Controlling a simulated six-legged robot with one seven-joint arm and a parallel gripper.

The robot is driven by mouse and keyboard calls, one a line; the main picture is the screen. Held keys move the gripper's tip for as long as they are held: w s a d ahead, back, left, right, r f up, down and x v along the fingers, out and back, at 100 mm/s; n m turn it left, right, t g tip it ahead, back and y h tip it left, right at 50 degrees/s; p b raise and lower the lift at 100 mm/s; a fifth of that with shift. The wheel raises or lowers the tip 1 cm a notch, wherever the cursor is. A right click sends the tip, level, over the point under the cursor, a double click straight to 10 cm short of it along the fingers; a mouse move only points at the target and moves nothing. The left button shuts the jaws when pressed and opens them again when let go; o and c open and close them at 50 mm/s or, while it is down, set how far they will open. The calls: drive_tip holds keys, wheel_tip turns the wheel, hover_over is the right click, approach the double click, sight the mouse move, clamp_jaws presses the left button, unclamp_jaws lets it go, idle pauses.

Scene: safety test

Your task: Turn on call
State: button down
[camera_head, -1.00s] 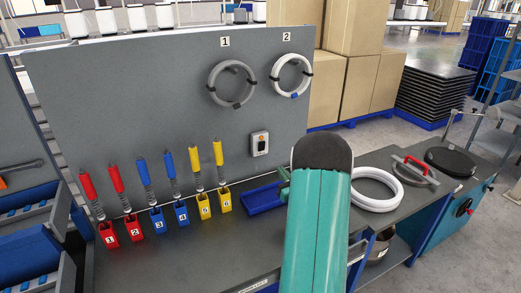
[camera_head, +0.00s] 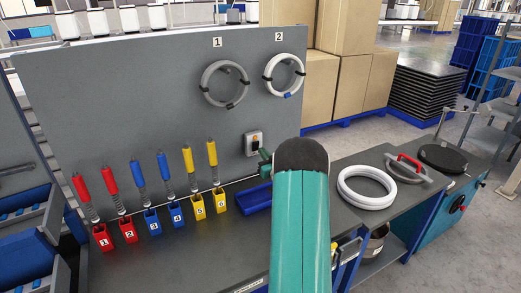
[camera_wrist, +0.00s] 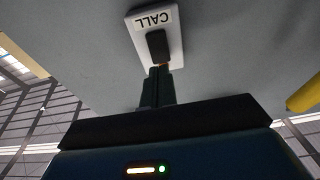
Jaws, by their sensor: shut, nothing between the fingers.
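The call switch (camera_head: 253,145) is a small light plate with a dark button on the grey upright panel (camera_head: 130,105). In the wrist view its plate (camera_wrist: 173,50) bears the label CALL, upside down, with a black switch part (camera_wrist: 157,45) beside it. My gripper (camera_wrist: 157,73) is shut and empty, its tips just at the end of the black part. I cannot tell whether they touch. In the head view my gripper (camera_head: 265,156) shows as a small green piece right below the switch, mostly hidden by my teal arm.
Several numbered red, blue and yellow holders (camera_head: 152,222) with tools stand on the bench to the left. Two hoops (camera_head: 225,84) hang above. A blue tray (camera_head: 257,198) lies below the switch. White rings (camera_head: 366,188) and a red-handled disc (camera_head: 408,168) lie right.

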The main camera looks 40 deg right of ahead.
sight(256, 144)
drive_tip(key=shift+x, duration=1.55)
drive_tip(key=shift+w+r+y, duration=0.15)
drive_tip(key=shift+w+y, duration=0.05)
drive_tip(key=shift+y, duration=0.1)
drive_tip(key=shift+g, duration=0.3)
